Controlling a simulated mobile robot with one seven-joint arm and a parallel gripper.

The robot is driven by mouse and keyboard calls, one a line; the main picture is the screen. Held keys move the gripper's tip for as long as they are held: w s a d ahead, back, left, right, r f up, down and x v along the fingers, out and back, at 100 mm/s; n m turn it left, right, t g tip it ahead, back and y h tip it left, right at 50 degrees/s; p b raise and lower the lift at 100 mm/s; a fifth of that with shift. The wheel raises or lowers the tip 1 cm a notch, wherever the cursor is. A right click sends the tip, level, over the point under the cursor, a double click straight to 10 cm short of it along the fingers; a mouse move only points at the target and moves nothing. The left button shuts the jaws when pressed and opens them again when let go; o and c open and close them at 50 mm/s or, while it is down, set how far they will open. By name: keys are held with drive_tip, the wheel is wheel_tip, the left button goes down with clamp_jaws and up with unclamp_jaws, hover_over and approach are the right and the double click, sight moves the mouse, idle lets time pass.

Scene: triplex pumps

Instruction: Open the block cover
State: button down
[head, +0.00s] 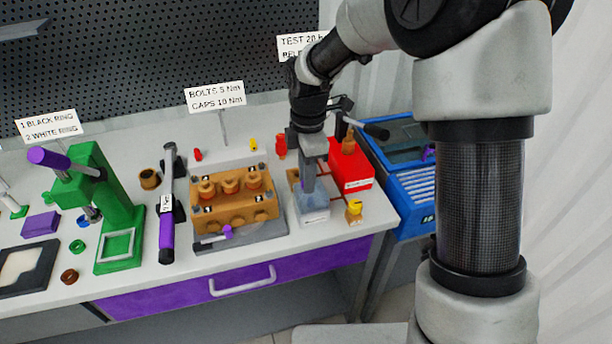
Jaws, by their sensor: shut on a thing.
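A small block with a translucent, bluish cover (314,200) stands on a white base near the right end of the bench. My gripper (309,186) points down onto it, with its fingers at the cover's top. The gripper looks shut, and it seems to hold part of the cover. The gripper hides the back of the cover, so I cannot tell whether it is raised or where its hinge is.
A brass pump block (233,207) on a grey plate stands just left. A red box (350,178) is close behind on the right, with a yellow-topped brass fitting (354,211) in front. A blue bin (410,185) stands beyond. A purple-handled wrench (166,235) lies further left.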

sight(323, 188)
drive_tip(key=shift+w+d+r+y+p, duration=0.1)
drive_tip(key=shift+d+r+y+p, duration=0.5)
drive_tip(key=shift+p, duration=0.3)
drive_tip(key=shift+w+d+r+g+y+p, duration=0.1)
drive_tip(key=shift+w+d+g+y+p, duration=0.2)
drive_tip(key=shift+d+y, duration=0.45)
drive_tip(key=shift+w+d+g+y+p, duration=0.15)
drive_tip(key=shift+d+g+y+p, duration=0.25)
drive_tip(key=shift+d+y, duration=0.35)
drive_tip(key=shift+a, duration=0.15)
drive_tip(key=c, duration=1.5)
unclamp_jaws()
drive_tip(key=shift+c, duration=0.2)
drive_tip(key=v, duration=1.7)
drive_tip(key=shift+r, duration=0.2)
